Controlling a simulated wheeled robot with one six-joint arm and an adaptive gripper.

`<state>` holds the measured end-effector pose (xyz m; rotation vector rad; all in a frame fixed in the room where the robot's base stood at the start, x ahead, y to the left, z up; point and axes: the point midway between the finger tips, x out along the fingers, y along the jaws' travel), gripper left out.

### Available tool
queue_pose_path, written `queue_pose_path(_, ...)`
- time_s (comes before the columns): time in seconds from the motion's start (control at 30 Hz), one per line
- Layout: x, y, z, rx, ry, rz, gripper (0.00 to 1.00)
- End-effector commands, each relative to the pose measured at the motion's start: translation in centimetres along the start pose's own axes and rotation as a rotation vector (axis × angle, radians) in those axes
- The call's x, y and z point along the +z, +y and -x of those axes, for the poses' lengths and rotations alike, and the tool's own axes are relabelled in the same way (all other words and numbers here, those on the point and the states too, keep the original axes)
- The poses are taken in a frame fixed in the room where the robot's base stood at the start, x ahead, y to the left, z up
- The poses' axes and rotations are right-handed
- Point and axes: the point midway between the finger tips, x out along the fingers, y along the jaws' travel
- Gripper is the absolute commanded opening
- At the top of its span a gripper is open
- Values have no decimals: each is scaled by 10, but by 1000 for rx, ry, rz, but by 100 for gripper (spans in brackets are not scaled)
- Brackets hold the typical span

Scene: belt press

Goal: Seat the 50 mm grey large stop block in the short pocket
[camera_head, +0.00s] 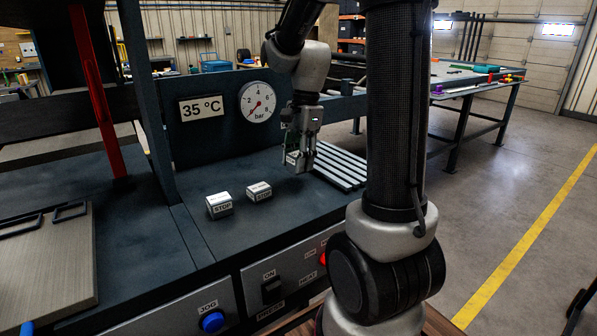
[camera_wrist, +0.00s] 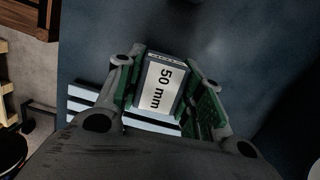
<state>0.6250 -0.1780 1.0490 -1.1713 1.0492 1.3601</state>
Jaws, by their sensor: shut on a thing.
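My gripper (camera_wrist: 164,88) is shut on the grey large stop block (camera_wrist: 163,90), whose white label reads "50 mm" in the wrist view. In the head view my gripper (camera_head: 300,165) points down over the bench at the left end of a set of pale parallel bars (camera_head: 342,165). The held block is mostly hidden by the fingers there. The pale bars (camera_wrist: 90,97) also show in the wrist view, below and beside the block. I cannot tell whether the block touches the bench. I cannot make out which part is the short pocket.
Two small blocks labelled STOP, one on the left (camera_head: 219,205) and one on the right (camera_head: 259,191), stand on the dark bench. Dark bench top (camera_head: 225,250) is clear in front.

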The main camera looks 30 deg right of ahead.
Motion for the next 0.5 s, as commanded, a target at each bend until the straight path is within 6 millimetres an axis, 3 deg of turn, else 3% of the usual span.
queue_pose_path(0.2, -5, 0, -31, 2, 0, 0, 5)
queue_pose_path(0.5, -5, 0, -33, 1, 0, 0, 5)
